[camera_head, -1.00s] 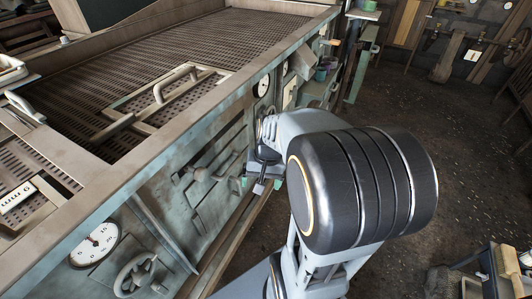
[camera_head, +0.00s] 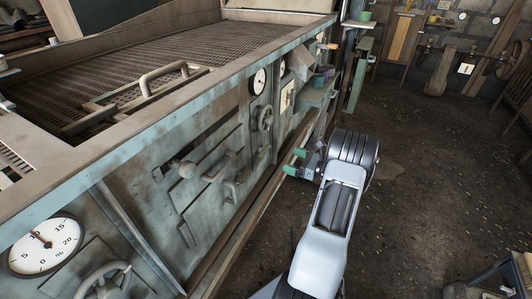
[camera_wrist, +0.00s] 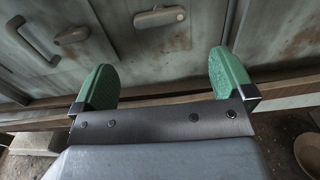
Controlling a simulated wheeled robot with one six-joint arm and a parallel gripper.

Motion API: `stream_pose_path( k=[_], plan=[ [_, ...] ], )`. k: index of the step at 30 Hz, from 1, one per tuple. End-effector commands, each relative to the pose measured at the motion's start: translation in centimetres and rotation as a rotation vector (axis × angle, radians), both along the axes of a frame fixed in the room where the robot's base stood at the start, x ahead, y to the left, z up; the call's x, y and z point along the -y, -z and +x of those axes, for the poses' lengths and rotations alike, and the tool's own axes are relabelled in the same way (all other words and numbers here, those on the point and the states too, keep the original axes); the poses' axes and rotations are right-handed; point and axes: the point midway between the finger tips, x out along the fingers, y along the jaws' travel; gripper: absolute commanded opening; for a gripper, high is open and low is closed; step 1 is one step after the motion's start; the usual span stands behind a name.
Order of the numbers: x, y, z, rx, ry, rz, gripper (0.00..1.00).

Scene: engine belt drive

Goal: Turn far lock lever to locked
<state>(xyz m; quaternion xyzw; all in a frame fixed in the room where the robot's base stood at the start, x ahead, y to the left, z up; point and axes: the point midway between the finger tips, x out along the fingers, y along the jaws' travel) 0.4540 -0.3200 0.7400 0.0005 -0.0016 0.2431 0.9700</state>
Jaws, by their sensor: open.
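The machine's side door (camera_head: 205,195) carries grey levers and a bar handle. A lever with a rounded end (camera_head: 184,168) sits on its left part. A second lever (camera_head: 217,168), farther along, lies slanted on the panel. I cannot tell for sure which is the far lock lever. In the wrist view, a lever on an oblong plate (camera_wrist: 160,17) lies nearly level above the fingers, with a small lever (camera_wrist: 72,36) to its left. My gripper (camera_head: 295,162) has green fingertips, spread wide and empty, apart from the panel; they show in the wrist view (camera_wrist: 165,68).
A U-shaped handle (camera_wrist: 30,38) is at the wrist view's upper left. The dark floor (camera_head: 430,180) to the right is mostly clear.

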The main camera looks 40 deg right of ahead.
Motion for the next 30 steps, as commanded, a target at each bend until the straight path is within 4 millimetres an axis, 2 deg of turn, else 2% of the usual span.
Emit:
stream_pose_path(
  k=[9,15,21,30],
  plan=[
    [-3.1,0.1,5.5,0.0,-0.004,-0.001,1.0],
    [-4.6,0.1,8.3,-0.002,-0.003,-0.002,1.0],
    [-5.5,0.1,10.0,-0.002,-0.002,-0.002,1.0],
    [-5.8,0.0,10.7,-0.003,-0.001,-0.001,1.0]
  ],
)
